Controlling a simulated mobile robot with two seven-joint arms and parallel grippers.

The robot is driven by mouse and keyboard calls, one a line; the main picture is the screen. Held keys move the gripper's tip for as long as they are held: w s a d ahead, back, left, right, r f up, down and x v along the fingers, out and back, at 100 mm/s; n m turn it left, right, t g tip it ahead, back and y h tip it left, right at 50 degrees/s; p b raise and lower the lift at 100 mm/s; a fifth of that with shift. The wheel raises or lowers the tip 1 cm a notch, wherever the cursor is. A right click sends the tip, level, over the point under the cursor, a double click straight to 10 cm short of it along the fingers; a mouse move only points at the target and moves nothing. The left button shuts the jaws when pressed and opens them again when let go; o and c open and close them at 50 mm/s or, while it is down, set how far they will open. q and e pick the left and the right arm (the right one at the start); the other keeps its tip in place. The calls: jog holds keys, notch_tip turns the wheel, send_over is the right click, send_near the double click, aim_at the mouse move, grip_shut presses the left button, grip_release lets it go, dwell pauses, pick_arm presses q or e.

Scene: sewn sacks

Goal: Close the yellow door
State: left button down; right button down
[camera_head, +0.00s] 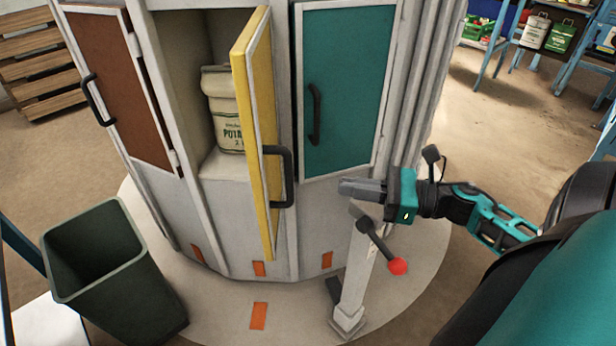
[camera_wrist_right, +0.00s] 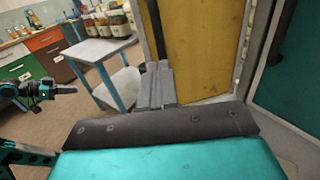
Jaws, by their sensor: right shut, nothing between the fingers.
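The yellow door (camera_head: 252,130) stands wide open on the round cabinet, edge-on in the head view. Its black handle (camera_head: 280,177) faces right. My right gripper (camera_head: 346,187) is shut and empty, to the right of the handle and apart from it, below the teal door. In the right wrist view the yellow door's face (camera_wrist_right: 198,48) and the handle (camera_wrist_right: 155,30) lie beyond my shut fingers (camera_wrist_right: 157,84). Behind the door, a potato sack (camera_head: 226,115) stands in the open compartment. My left gripper (camera_wrist_right: 62,90) shows small at the left of the right wrist view; its jaw state is unclear.
The teal door (camera_head: 345,85) and brown door (camera_head: 118,85) are closed. A post with a red-knobbed lever (camera_head: 398,266) stands just below my right gripper. A green bin (camera_head: 120,270) is at lower left. A white table (camera_wrist_right: 100,50) shows in the wrist view.

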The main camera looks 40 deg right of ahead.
jog(key=x, duration=0.8)
jog(key=shift+p, duration=0.45)
jog(key=shift+w+a, duration=0.1)
